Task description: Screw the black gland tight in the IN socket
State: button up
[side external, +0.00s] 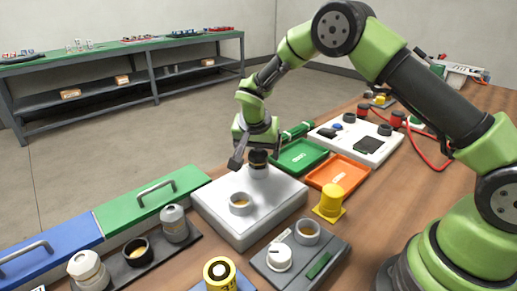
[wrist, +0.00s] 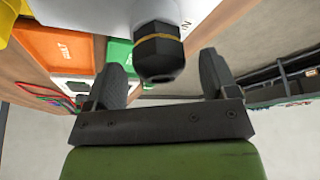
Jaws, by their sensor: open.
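The black gland (wrist: 160,52), a hexagonal fitting with a yellow ring, sits in a socket on the white block (side external: 222,222). In the side view the gland (side external: 258,158) stands upright at the block's far end. A partly visible letter mark is printed beside it in the wrist view, probably the IN label. My gripper (wrist: 160,68) is open, with one finger on each side of the gland and a visible gap to both. In the side view my gripper (side external: 252,155) is low at the gland, and part of the fingers is hidden. The block's nearer socket (side external: 240,203) is empty.
Green tray (side external: 300,157) and orange tray (side external: 338,174) lie beyond the block. A yellow fitting (side external: 330,202) and a grey unit with a knob (side external: 279,257) stand right and in front. Blue and green drawers (side external: 152,203) are at left, with several fittings before them.

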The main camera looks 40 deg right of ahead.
jog(key=c, duration=1)
jog(key=m, duration=0.2)
jog(key=m+g+h, duration=0.1)
jog(key=m, duration=0.2)
jog(key=shift+g, duration=0.3)
jog(key=m+g, duration=0.1)
jog(key=m, duration=0.3)
jog(key=shift+g, duration=0.4)
jog(key=o, duration=1)
